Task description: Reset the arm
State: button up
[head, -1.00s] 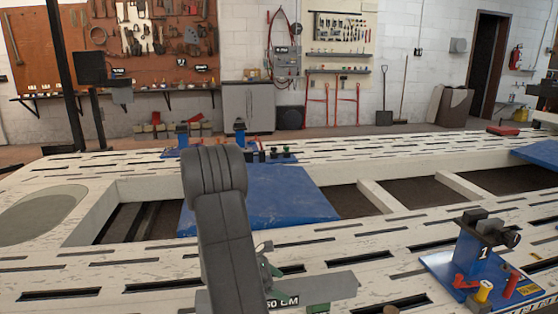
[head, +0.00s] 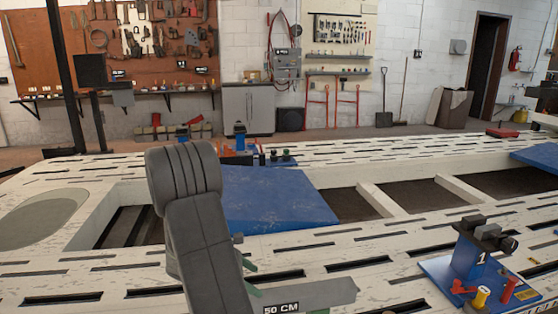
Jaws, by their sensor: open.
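My dark grey arm rises from the bottom edge in the head view, left of centre, over the slotted white frame bench (head: 330,250). Only its links show. My gripper is not in view, so what it is near cannot be seen. A grey bar labelled 50 CM (head: 310,297) lies partly behind my arm, with small green parts beside it.
A blue stand marked 1 (head: 470,255) stands on the bench at the right, with red and yellow parts. A blue plate (head: 275,200) lies behind my arm. Another blue fixture (head: 239,140) is at the back. Dark openings break the bench surface.

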aim_at(280, 293)
jog(key=b+x, duration=0.3)
jog(key=x, duration=0.8)
jog(key=shift+a+f, duration=0.1)
jog(key=shift+d, duration=0.3)
notch_tip(280, 293, up, 9)
jog(key=p, duration=0.6)
jog(key=shift+a+f, duration=0.1)
jog(key=shift+f, duration=0.1)
jog(key=shift+w, duration=0.1)
jog(key=shift+w+d+r+p, duration=0.1)
jog(key=shift+d+r+p, duration=0.2)
jog(key=shift+r+p, duration=0.25)
jog(key=r+n+p, duration=0.1)
jog(key=p, duration=0.2)
jog(key=w+r+t+p, duration=0.1)
jog(key=p, duration=0.3)
jog(key=w+d+r+n+t+p, duration=0.1)
jog(key=p, duration=0.3)
jog(key=shift+w+d+r+n+y, duration=0.1)
jog(key=shift+w+r+n+y, duration=0.05)
jog(key=shift+r+n+y, duration=0.15)
jog(key=shift+p, duration=0.4)
